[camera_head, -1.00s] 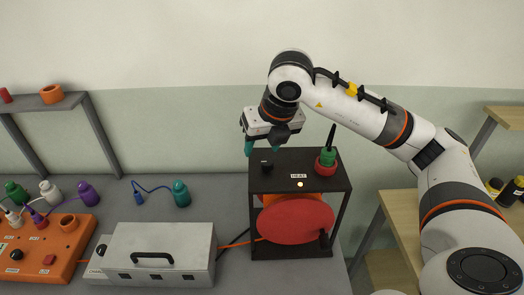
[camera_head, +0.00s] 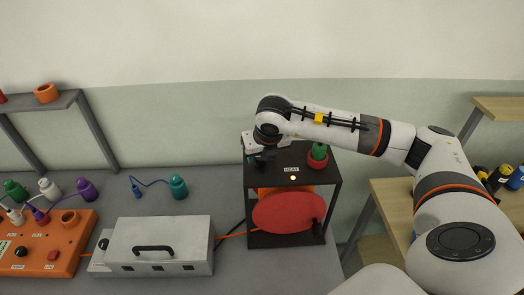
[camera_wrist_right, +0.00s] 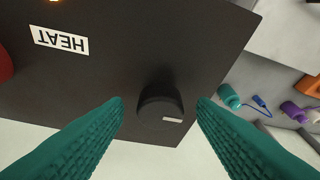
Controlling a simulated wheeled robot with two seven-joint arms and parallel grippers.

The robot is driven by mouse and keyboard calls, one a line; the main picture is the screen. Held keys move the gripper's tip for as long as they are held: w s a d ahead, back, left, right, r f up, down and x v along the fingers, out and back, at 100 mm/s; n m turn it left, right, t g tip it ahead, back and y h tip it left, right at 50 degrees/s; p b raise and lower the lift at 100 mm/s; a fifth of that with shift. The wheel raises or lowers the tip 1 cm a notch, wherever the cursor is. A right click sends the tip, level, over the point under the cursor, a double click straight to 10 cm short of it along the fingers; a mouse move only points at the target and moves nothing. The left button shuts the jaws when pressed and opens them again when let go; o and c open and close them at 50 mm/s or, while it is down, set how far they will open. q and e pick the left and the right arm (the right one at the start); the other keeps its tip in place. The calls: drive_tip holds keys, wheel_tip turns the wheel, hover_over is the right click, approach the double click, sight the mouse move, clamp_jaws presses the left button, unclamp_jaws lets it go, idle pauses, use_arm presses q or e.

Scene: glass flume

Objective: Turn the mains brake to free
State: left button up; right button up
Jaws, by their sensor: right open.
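No label reading mains brake is legible. A black round knob (camera_wrist_right: 160,98) with a short white mark sits on top of the dark box (camera_head: 330,170), by the edge, away from the HEAT label (camera_wrist_right: 61,40). My right gripper (camera_wrist_right: 160,103) is open above the box, its teal fingers on either side of the knob in the wrist view. Contact cannot be told. In the head view my right gripper (camera_head: 258,158) hides the knob. An orange panel (camera_head: 72,242) at left has a black knob (camera_head: 20,251) and labels too small to read. My left gripper is not in view.
A green piece in a red ring (camera_head: 317,160) stands on the box near my right arm. A red disc (camera_head: 288,212) is in the box's open front. A wooden table is at right.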

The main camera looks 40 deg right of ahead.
drive_tip(key=c, duration=1)
drive_tip(key=shift+w+d+f+n+b, duration=0.15)
drive_tip(key=shift+n+b, duration=0.25)
drive_tip(key=shift+b, duration=0.5)
drive_tip(key=n+y+b, duration=0.2)
drive_tip(key=n+b, duration=0.3)
drive_tip(key=b, duration=0.2)
drive_tip(key=shift+d+n, duration=0.1)
drive_tip(key=shift+n, duration=0.2)
drive_tip(key=shift+n+y+b, duration=0.6)
drive_tip(key=shift+n+b, duration=0.2)
drive_tip(key=shift+n, duration=0.1)
drive_tip(key=n+b, duration=0.1)
drive_tip(key=n, duration=0.1)
drive_tip(key=shift+d+n+g+y, duration=0.1)
drive_tip(key=shift+n+g+y, duration=0.2)
drive_tip(key=shift+y, duration=0.1)
drive_tip(key=n, duration=0.2)
drive_tip(key=shift+w+r+n+g+y+b, duration=0.1)
drive_tip(key=shift+r+n+g+y+b, duration=0.1)
drive_tip(key=shift+n+g+y+b, duration=0.15)
drive_tip(key=n, duration=0.2)
drive_tip(key=n+g+y, duration=0.1)
drive_tip(key=n, duration=0.1)
drive_tip(key=shift+d+g, duration=0.1)
drive_tip(key=shift+g, duration=0.15)
drive_tip(key=shift+n, duration=0.25)
